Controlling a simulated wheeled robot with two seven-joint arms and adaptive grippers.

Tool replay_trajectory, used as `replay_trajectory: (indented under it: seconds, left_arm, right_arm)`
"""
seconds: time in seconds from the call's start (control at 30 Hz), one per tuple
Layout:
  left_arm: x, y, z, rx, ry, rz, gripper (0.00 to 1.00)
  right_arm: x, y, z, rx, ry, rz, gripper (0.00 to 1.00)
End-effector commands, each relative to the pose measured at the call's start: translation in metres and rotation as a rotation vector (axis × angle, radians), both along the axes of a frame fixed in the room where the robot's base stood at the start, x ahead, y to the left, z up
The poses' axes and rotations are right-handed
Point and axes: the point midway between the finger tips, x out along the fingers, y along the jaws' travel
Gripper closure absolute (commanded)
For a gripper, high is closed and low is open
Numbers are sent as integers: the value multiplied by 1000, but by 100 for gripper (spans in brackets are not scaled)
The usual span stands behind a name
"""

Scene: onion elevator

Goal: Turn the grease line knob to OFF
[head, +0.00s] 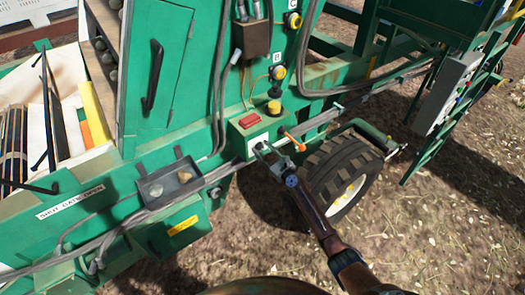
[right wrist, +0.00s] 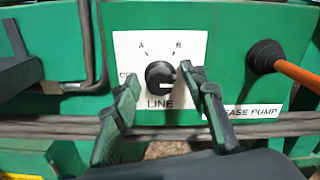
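The grease line knob (right wrist: 160,75) is a round black knob on a white plate (right wrist: 128,42) in the right wrist view. The plate reads A, B and LINE; a label at its left, starting with O, is partly hidden by a finger. A pale mark shows on the knob's lower right; its exact pointing is hard to tell. My right gripper (right wrist: 161,80) is open, with one finger on each side of the knob and a visible gap at the left. In the head view my right gripper (head: 262,151) is at the small white plate and covers the knob. My left gripper is out of view.
A grease pump lever with a black end (right wrist: 264,57) and orange handle (right wrist: 298,75) sits just right of the plate. A tyre (head: 338,170) stands to the right below.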

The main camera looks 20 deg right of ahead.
Motion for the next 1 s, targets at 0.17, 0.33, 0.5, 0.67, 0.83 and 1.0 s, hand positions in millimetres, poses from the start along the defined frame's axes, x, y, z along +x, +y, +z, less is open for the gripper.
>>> replay_trajectory:
  seconds: [0.17,0.33,0.5,0.67,0.83,1.0]
  left_arm:
    - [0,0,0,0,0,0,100]
    - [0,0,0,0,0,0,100]
    - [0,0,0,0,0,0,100]
    - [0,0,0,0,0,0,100]
    - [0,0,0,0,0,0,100]
    - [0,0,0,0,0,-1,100]
  right_arm:
    - [1,0,0,-1,1,0,60]
    - [1,0,0,-1,1,0,66]
    - [1,0,0,-1,1,0,77]
    - [1,0,0,-1,1,0,88]
    - [1,0,0,-1,1,0,100]
    - [1,0,0,-6,-1,0,100]
